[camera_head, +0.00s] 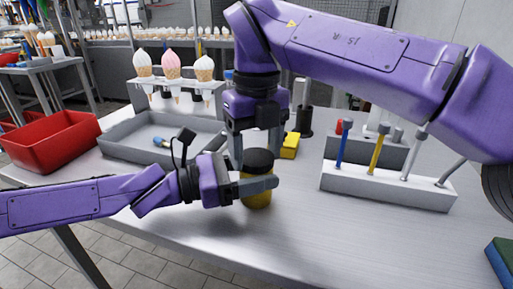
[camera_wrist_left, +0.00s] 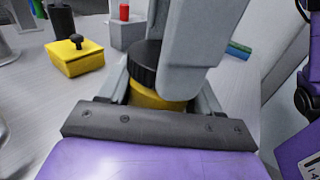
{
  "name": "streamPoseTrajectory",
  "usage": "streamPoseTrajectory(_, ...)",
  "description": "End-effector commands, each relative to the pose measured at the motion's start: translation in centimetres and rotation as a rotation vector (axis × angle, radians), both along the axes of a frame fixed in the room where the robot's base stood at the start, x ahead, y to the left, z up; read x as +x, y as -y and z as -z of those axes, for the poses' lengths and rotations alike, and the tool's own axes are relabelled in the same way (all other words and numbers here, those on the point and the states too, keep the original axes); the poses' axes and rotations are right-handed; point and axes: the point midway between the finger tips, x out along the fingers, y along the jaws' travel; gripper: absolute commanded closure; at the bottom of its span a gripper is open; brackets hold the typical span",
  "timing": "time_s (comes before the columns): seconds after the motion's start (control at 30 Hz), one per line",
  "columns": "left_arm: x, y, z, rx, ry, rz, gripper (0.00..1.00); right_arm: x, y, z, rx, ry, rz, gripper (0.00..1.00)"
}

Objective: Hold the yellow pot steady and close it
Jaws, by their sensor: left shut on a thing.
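The yellow pot (camera_head: 257,199) stands upright near the middle of the metal table, with its black lid (camera_head: 259,160) on top. My left gripper (camera_head: 258,183) is shut on the pot's side from the left. In the left wrist view the pot (camera_wrist_left: 155,97) sits between its fingers, under the dark ribbed lid (camera_wrist_left: 144,62). My right gripper (camera_head: 256,150) points down from above, with its grey fingers on either side of the lid. Whether they press on the lid cannot be told. In the left wrist view a large grey finger hides part of the lid.
A grey tray (camera_head: 118,150) lies behind left, with an ice-cream cone stand (camera_head: 180,95) beyond it. A small yellow box (camera_head: 290,146) is behind the pot. A white tool rack (camera_head: 385,187) stands right. A red bin (camera_head: 50,140) is far left. The table front is clear.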

Motion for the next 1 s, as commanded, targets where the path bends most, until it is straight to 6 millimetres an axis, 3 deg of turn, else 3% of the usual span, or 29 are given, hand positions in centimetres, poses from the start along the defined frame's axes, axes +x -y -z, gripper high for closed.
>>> streamPoseTrajectory(0.03,0.0,0.0,0.2,0.002,-0.002,0.000,1.00,0.0,0.0,0.0,0.001,0.000,0.000,0.52)
streamPoseTrajectory(0.1,0.0,0.0,0.2,0.003,-0.002,0.000,1.00,0.0,0.0,0.0,0.001,0.000,-0.001,0.71)
streamPoseTrajectory(0.4,0.0,0.0,0.2,0.003,-0.002,0.000,1.00,0.0,0.0,0.0,0.001,-0.001,0.012,0.72)
streamPoseTrajectory(0.43,0.0,0.0,0.2,0.003,-0.002,0.000,1.00,0.0,0.0,0.0,0.001,-0.001,0.012,0.32)
streamPoseTrajectory(0.5,0.0,0.0,0.2,0.003,-0.002,0.000,1.00,0.0,0.0,0.0,0.001,-0.001,0.012,0.09)
streamPoseTrajectory(0.53,0.0,0.0,0.2,0.003,-0.002,0.000,1.00,0.0,0.0,0.0,0.001,-0.001,0.012,0.05)
streamPoseTrajectory(0.83,0.0,0.0,0.2,0.003,-0.002,0.001,1.00,0.0,-0.1,-0.3,0.001,0.000,0.011,0.05)
streamPoseTrajectory(1.0,0.0,0.0,0.2,0.003,-0.002,0.001,1.00,-0.1,-0.1,-2.9,0.002,0.004,0.014,0.05)
